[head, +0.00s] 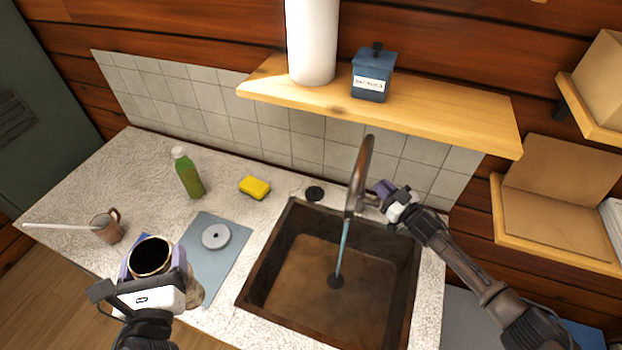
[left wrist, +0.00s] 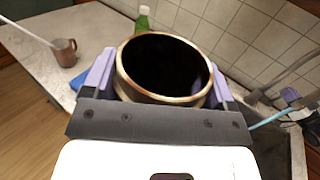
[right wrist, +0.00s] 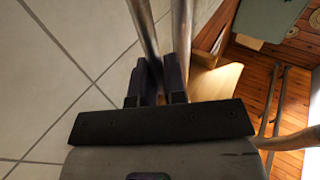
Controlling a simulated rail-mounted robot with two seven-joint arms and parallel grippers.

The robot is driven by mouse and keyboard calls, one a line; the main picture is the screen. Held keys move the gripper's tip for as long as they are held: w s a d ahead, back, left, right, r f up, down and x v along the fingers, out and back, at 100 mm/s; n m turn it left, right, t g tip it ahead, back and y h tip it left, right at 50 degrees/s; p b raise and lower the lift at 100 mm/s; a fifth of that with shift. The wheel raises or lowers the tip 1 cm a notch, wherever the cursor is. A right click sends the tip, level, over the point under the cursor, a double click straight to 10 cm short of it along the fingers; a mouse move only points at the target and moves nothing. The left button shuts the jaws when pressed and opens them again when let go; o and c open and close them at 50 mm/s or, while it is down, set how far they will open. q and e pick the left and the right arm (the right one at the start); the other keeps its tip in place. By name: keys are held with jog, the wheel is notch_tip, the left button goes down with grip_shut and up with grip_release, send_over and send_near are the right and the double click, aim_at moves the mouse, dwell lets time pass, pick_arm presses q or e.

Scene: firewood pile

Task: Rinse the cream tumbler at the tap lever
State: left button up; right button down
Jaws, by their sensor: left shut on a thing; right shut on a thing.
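The cream tumbler (head: 152,256) is upright with its dark open mouth facing up. My left gripper (left wrist: 160,85) is shut around its sides and holds it over the front of the counter, left of the sink. My right gripper (head: 388,193) is at the tap (head: 361,172), shut on the tap lever (head: 371,200), which is mostly hidden by the fingers. In the right wrist view the fingers (right wrist: 162,80) are close together by metal tap parts. A blue stream of water (head: 343,245) runs from the spout into the brown sink (head: 300,265).
A grey-blue mat (head: 228,252) with a grey disc (head: 216,236) lies between tumbler and sink. A green bottle (head: 188,175), yellow sponge (head: 255,188) and brown mug (head: 106,228) with a pale stick stand on the counter. A wooden shelf (head: 440,115) overhangs the back.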

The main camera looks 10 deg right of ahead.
jog(key=c, duration=1.2)
grip_release()
jog(key=v, duration=1.2)
